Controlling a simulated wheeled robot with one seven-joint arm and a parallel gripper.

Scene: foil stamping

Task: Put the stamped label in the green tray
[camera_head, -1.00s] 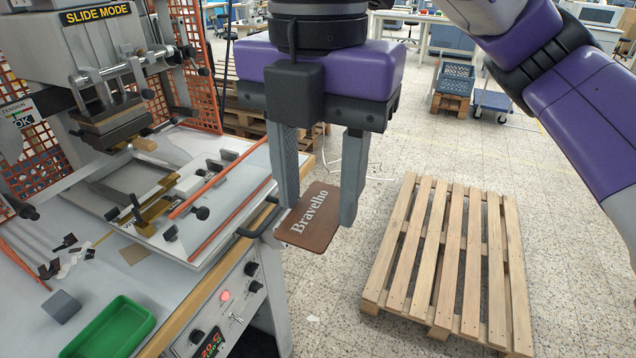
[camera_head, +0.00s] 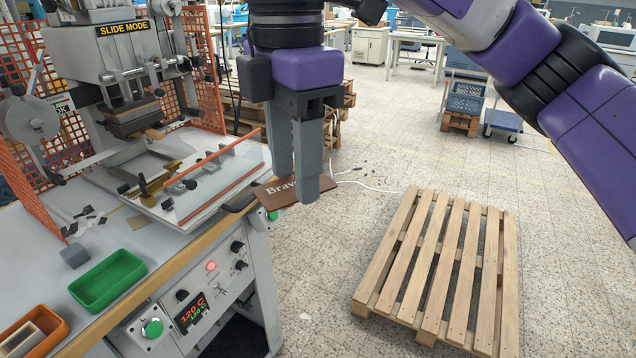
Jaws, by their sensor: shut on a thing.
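The stamped label is a brown plate (camera_head: 278,191) with pale lettering, of which "Brav" shows; the rest is hidden behind a finger. My gripper (camera_head: 305,196) is shut on the label and holds it in the air, just right of the machine's front edge. The green tray (camera_head: 107,280) stands on the bench at lower left, looks empty, and is apart from the label, to the left of and nearer than my gripper.
The stamping machine (camera_head: 125,75) stands at left, with orange mesh guards. An orange tray (camera_head: 58,337) and a small grey block (camera_head: 75,256) flank the green tray. A control panel (camera_head: 190,312) is below the bench edge. A wooden pallet (camera_head: 440,265) lies on the floor at right.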

